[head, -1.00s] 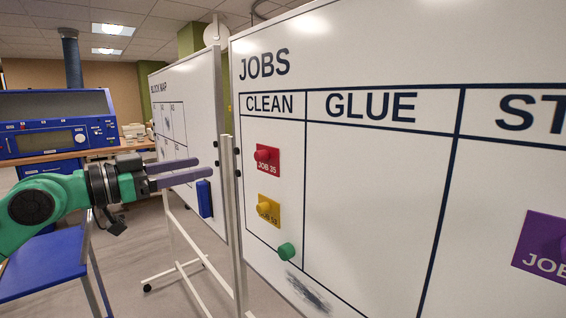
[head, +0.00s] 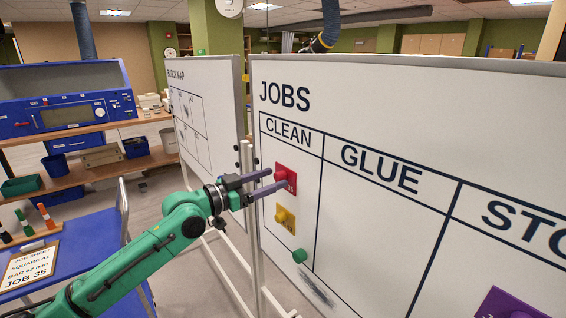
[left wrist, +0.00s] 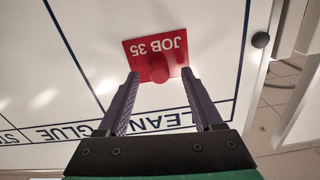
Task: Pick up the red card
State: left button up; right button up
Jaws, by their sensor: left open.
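The red card (head: 290,175), marked JOB 35 in the left wrist view (left wrist: 143,50), hangs in the CLEAN column of the white jobs board (head: 350,230). A round red knob (left wrist: 159,70) stands out from its face. My left gripper (head: 277,179) is open in front of the card. In the left wrist view its purple fingertips (left wrist: 160,76) lie either side of the knob, near the card's lower edge in that picture. I cannot tell whether they touch it. In the head view the fingers hide part of the card. My right gripper is not in view.
A yellow card (head: 285,217) and a green magnet (head: 299,256) are below the red card. A purple card (head: 508,303) is at lower right. A second board (head: 205,120) stands behind my arm. A blue table (head: 85,235) with a job sheet (head: 30,267) is at left.

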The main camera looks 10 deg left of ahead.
pick_arm(q)
jog(key=shift+w+d+r, duration=0.2)
jog(key=shift+w+d, duration=0.25)
jog(key=shift+w, duration=0.05)
jog(key=shift+w+d+f, duration=0.1)
jog(key=shift+f, duration=0.15)
grip_shut()
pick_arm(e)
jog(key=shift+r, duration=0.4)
pick_arm(q)
jog(key=shift+r+b, duration=0.1)
jog(key=shift+b, duration=0.55)
jog(key=r, duration=0.2)
jog(key=r+b, duration=0.1)
jog(key=r, duration=0.1)
jog(key=r+b, duration=0.1)
jog(key=r, duration=0.1)
jog(key=shift+s+a+r, duration=0.2)
jog(key=shift+s+r, duration=0.05)
jog(key=shift+r, duration=0.15)
jog(key=b+v, duration=1.4)
jog(key=v, duration=0.5)
jog(key=shift+s, duration=0.3)
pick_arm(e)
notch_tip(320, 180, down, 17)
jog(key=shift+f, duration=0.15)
